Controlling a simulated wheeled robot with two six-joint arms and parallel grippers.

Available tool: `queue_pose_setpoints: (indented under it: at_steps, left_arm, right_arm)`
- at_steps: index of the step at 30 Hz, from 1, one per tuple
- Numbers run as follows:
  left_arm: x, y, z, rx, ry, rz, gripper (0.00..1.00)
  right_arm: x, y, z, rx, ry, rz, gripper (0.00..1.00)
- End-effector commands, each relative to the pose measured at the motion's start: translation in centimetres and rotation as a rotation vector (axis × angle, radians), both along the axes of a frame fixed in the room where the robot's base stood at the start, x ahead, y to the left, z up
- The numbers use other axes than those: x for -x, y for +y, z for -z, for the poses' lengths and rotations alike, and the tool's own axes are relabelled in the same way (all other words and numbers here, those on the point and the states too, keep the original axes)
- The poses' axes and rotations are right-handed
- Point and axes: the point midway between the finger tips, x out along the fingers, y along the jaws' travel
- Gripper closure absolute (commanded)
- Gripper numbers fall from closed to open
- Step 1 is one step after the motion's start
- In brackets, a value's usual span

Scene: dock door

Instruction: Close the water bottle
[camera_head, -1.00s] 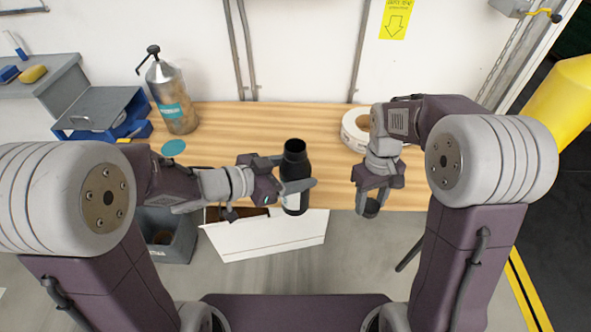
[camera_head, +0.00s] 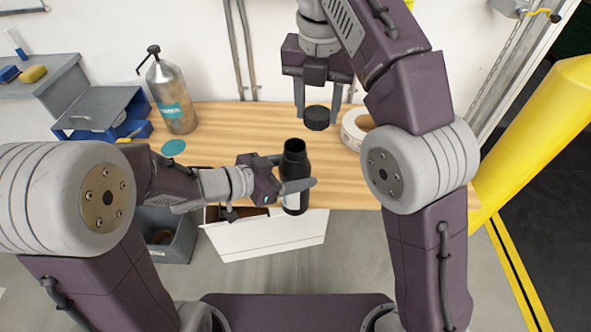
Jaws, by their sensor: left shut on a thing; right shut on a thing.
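A black water bottle (camera_head: 294,160) with a pale label low on its side stands upright and open-mouthed near the front edge of the wooden table. My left gripper (camera_head: 290,187) is shut on the bottle's body from the left. A round black cap (camera_head: 316,118) is between the fingers of my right gripper (camera_head: 317,108), which points down and is shut on it. The cap is above and slightly right of the bottle's mouth in the picture, apart from it.
A roll of white tape (camera_head: 354,134) lies right of the cap, partly hidden by my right arm. A metal spray can (camera_head: 171,95), a teal disc (camera_head: 173,147) and a blue-grey bin (camera_head: 105,112) are at left. An open white box (camera_head: 265,236) is in front.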

Motion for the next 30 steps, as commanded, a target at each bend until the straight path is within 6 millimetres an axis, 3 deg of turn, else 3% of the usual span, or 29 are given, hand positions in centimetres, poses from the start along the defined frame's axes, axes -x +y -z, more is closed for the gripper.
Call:
queue_pose_setpoints:
  at_steps: [3,8,20,30]
  left_arm:
    - [0.0,0.0,0.0,0.001,-0.001,0.0,1.0]
    - [0.0,0.0,0.0,0.001,-0.001,0.0,1.0]
    - [0.0,0.0,0.0,0.001,-0.001,0.0,1.0]
    - [0.0,0.0,0.0,0.001,-0.001,0.0,1.0]
  right_arm:
    - [0.7,2.4,-0.4,0.0,-0.001,-0.064,0.92]
    - [1.4,4.0,-0.3,0.0,-0.002,-0.11,0.92]
    - [1.5,4.2,-0.2,-0.001,-0.002,-0.114,0.92]
    - [1.6,4.2,2.4,0.0,-0.003,-0.114,0.92]
